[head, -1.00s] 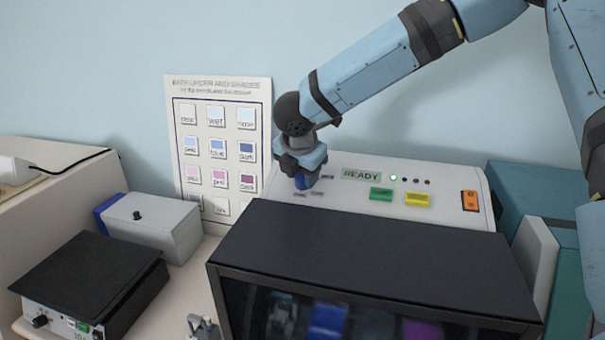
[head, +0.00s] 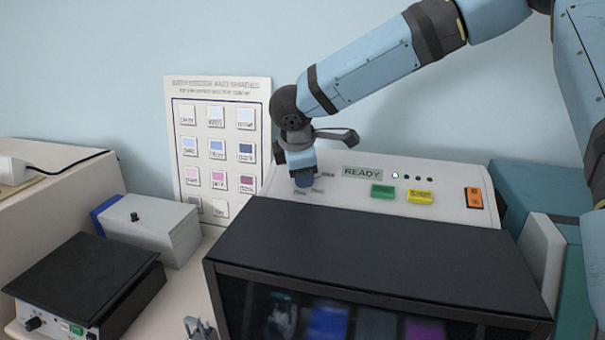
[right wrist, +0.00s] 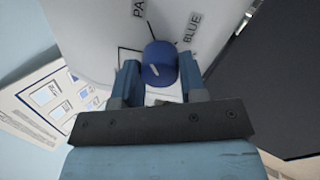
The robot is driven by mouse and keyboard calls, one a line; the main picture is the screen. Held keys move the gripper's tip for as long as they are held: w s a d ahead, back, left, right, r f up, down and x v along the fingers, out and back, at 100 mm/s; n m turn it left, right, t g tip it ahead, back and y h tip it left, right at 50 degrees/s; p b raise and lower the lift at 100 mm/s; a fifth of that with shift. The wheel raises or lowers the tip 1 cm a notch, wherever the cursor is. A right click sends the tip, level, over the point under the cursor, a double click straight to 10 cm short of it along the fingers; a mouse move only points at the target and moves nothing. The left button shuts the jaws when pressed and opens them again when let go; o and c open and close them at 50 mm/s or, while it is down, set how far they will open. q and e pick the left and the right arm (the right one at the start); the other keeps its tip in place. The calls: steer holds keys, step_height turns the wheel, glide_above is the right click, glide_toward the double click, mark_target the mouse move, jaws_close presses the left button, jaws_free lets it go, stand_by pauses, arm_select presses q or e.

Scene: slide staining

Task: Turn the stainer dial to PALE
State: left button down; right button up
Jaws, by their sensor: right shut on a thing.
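The stainer (head: 455,205) is a white machine with a sloping top panel against the wall. Its blue dial (right wrist: 160,62) shows in the right wrist view between the two fingers of my right gripper (right wrist: 160,78), which is shut on it. In the head view the dial (head: 305,180) is mostly hidden under the gripper. Printed labels, BLUE (right wrist: 192,27) and one cut off after "PA" (right wrist: 138,8), stand around the dial. A short pale mark shows on the dial's face; which label it lines up with, I cannot tell. My left gripper is not in view.
A black-topped box (head: 375,260) stands in front. A shade chart (head: 218,90) leans behind, left of the gripper.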

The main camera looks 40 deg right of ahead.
steer(key=shift+m, duration=0.5)
steer(key=o, duration=0.9)
steer(key=shift+r, duration=0.1)
steer(key=shift+b+v, duration=1.05)
steer(key=shift+v, duration=5.75)
steer(key=shift+s, duration=0.1)
